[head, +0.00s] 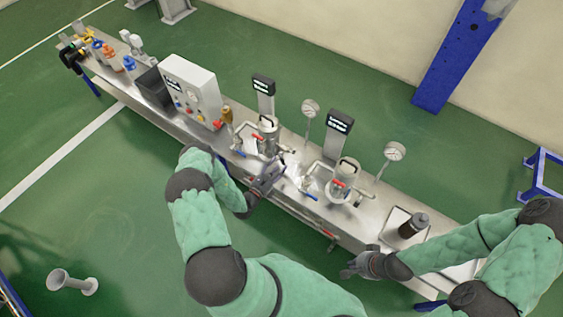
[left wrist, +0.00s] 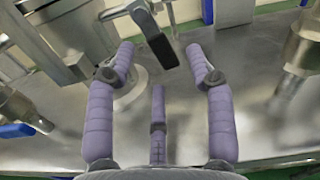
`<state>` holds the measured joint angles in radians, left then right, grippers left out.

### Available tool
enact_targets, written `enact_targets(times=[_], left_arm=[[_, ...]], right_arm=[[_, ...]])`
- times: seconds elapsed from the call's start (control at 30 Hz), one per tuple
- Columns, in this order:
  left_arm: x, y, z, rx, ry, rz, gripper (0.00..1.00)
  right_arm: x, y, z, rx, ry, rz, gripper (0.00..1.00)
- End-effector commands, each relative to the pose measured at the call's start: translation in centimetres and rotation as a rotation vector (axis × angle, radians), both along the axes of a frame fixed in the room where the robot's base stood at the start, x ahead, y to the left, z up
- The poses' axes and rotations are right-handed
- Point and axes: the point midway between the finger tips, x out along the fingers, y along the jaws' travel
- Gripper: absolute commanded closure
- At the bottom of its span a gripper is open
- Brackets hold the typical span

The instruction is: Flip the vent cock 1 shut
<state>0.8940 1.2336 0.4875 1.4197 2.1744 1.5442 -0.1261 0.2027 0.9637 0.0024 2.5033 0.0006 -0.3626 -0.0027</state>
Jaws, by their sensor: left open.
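My left gripper (head: 268,177) is over the bench's front edge, in front of the left metal vessel (head: 269,132). In the left wrist view its three purple fingers (left wrist: 160,80) are spread open and empty. A black lever (left wrist: 163,48) on a metal fitting lies just beyond and between the fingertips, with no contact clear. Valves with red (head: 258,136) and blue (head: 239,153) handles sit by the left vessel. No label shows which is vent cock 1. My right gripper (head: 360,264) is low by the front edge; its finger state is unclear.
The steel bench (head: 345,228) holds a second vessel (head: 345,177) with a blue-handled valve (head: 309,196), thin-stemmed gauges (head: 395,151), a control box (head: 193,90) and a dark cylinder on a tray (head: 413,225). In the left wrist view, metal pipework flanks the fingers closely.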

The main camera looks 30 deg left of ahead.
Motion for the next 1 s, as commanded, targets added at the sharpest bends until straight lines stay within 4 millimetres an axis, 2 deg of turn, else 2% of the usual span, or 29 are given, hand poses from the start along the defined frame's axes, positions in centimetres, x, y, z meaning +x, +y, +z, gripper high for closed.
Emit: enact_targets(times=[0.1, 0.23, 0.63, 0.67, 0.83, 0.87, 1.0], left_arm=[[1.8, -0.2, -0.1, 0.0, -0.002, -0.003, 0.46], [3.1, -0.3, 0.0, 0.001, -0.001, -0.002, 0.46], [3.8, -0.3, 0.0, -0.001, 0.001, 0.0, 0.46], [3.8, -0.3, 0.0, -0.001, 0.001, 0.0, 0.49], [3.8, -0.3, 0.0, -0.001, 0.001, 0.0, 0.97], [3.8, -0.3, 0.0, -0.001, 0.001, 0.0, 1.0], [3.8, -0.3, 0.0, 0.006, 0.0, 0.0, 1.0]], right_arm=[[0.0, 0.0, -0.5, 0.0, 0.0, 0.0, 1.0], [0.0, 0.0, -0.8, 0.0, 0.0, 0.0, 1.0], [0.0, 0.0, -0.9, 0.0, 0.0, 0.0, 1.0], [0.0, 0.0, -0.9, 0.0, 0.0, 0.0, 1.0], [0.0, 0.0, -0.9, 0.0, 0.0, 0.0, 1.0], [0.0, 0.0, -0.9, 0.0, 0.0, 0.0, 1.0], [0.0, 0.0, -0.9, 0.0, 0.0, 0.0, 1.0]])
